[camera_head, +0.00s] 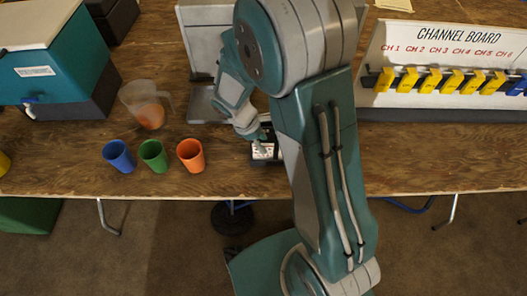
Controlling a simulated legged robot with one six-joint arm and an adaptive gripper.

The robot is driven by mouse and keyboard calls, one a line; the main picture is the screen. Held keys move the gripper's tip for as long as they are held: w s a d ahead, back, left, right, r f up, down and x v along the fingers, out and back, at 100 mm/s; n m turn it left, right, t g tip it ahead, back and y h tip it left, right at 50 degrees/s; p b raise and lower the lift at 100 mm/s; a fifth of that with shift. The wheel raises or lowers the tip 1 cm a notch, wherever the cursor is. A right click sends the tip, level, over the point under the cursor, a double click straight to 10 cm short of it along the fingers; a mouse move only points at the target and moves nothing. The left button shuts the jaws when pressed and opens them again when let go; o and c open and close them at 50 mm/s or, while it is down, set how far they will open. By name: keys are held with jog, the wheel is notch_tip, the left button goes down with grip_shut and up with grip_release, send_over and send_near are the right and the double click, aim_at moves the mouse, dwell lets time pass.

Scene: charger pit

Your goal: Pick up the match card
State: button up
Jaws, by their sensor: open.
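A small white card with dark markings (263,152), which looks like the match card, shows at the table's front edge in or on a dark holder (260,163). My gripper (261,143) points down just above and behind it. The jaws are small and partly lost against the dark holder, but they look open with nothing held. I cannot tell whether they touch the card. My arm hides what is to the right of the holder.
Blue (119,156), green (153,155) and orange (190,155) cups stand left of my gripper, with a clear jug (147,104) behind them. A teal cooler (60,65) is far left. A channel board (445,60) with yellow and blue clips is at right. A grey panel (200,45) stands behind.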

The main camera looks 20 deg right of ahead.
jog(key=x, duration=0.3)
jog(key=shift+a, duration=0.25)
grip_shut()
jog(key=shift+d, duration=0.15)
jog(key=shift+r, duration=0.1)
